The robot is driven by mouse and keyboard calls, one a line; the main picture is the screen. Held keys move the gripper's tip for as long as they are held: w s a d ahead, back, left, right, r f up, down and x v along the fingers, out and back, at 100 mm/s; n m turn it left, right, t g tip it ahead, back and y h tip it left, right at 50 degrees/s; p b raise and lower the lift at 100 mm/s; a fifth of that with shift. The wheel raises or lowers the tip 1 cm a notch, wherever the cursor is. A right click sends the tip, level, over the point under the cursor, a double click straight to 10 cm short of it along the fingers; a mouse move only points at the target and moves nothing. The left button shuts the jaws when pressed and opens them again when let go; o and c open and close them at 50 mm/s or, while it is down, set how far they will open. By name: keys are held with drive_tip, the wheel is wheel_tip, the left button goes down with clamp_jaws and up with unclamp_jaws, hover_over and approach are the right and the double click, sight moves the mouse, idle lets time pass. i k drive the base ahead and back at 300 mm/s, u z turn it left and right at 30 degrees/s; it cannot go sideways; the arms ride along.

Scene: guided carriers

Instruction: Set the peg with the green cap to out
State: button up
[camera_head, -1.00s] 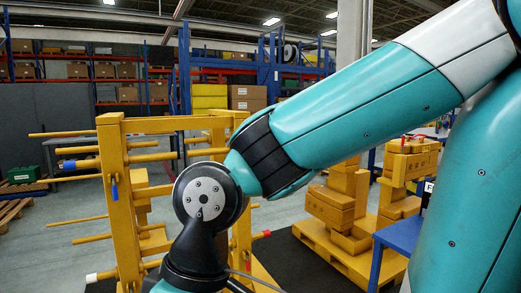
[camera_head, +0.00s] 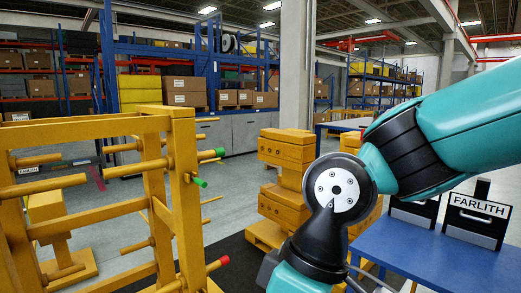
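A yellow frame (camera_head: 184,200) with wooden pegs through its posts stands at the left. One peg with a green cap (camera_head: 220,152) sticks out to the right from the upper part of the near right post. A small green-ended piece (camera_head: 200,182) shows on the post just below it. A peg with a red cap (camera_head: 219,263) sticks out lower on the same side. My arm crosses the right side, with its joint right of the frame. My gripper is outside the picture, so its state is hidden.
Stacked yellow blocks (camera_head: 288,146) stand behind my arm joint. A blue table (camera_head: 420,250) with dark boxes, one labelled FARLITH (camera_head: 478,215), is at the right. Shelves with cartons line the back. Grey floor shows between the frame and the blocks.

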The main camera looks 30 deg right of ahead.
sight(120, 171)
drive_tip(key=z, duration=0.3)
drive_tip(key=i, duration=1.1)
drive_tip(key=u, duration=0.25)
